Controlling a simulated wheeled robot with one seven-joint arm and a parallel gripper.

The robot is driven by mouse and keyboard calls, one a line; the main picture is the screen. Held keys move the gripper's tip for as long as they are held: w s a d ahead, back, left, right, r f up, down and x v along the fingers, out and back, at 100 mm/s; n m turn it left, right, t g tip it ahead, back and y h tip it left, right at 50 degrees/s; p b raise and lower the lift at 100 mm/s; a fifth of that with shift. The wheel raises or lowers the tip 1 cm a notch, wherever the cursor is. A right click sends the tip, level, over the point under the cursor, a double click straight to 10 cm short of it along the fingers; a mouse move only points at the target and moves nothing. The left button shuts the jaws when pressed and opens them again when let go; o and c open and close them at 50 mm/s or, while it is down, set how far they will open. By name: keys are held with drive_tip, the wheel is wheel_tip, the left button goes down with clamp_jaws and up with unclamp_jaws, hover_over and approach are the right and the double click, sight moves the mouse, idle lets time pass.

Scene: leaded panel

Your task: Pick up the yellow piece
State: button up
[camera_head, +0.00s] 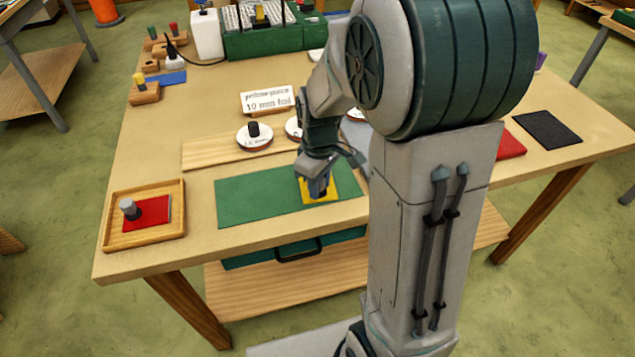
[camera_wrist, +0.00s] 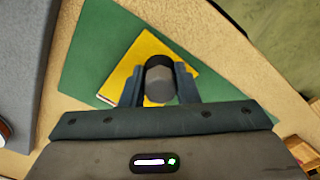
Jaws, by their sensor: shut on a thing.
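The yellow piece (camera_head: 326,187) is a flat yellow plate with a grey and dark knob on top. It is on or just above the right part of the green mat (camera_head: 245,201); I cannot tell whether there is a gap. In the wrist view the yellow piece (camera_wrist: 150,55) lies over the green mat (camera_wrist: 95,45), with its knob between my fingers. My gripper (camera_head: 318,190) points down and is shut on this knob. The two fingers of my gripper (camera_wrist: 160,85) sit on either side of it. My arm hides part of the table to the right.
A wooden tray (camera_head: 109,238) at the left holds a red piece (camera_head: 152,212) with a grey knob. Behind the mat, a wooden board (camera_head: 205,154) carries round labelled discs (camera_head: 254,142). A sign (camera_head: 267,100) reads "yellow piece 10 mm foil". A dark pad (camera_head: 548,130) lies right.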

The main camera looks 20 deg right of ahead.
drive_tip(key=shift+r, duration=0.55)
wheel_tip(320, 180, up, 3)
drive_tip(key=shift+f, duration=0.1)
drive_tip(key=s+r, duration=0.3)
drive_tip(key=s, duration=0.2)
drive_tip(key=s+d+r+b, duration=0.1)
drive_tip(key=s+r, duration=0.3)
drive_tip(key=s, duration=0.2)
drive_tip(key=shift+s+d, duration=0.25)
drive_tip(key=shift+s, duration=0.05)
drive_tip(key=shift+r, duration=0.1)
drive_tip(key=o, duration=0.3)
drive_tip(key=c, duration=0.3)
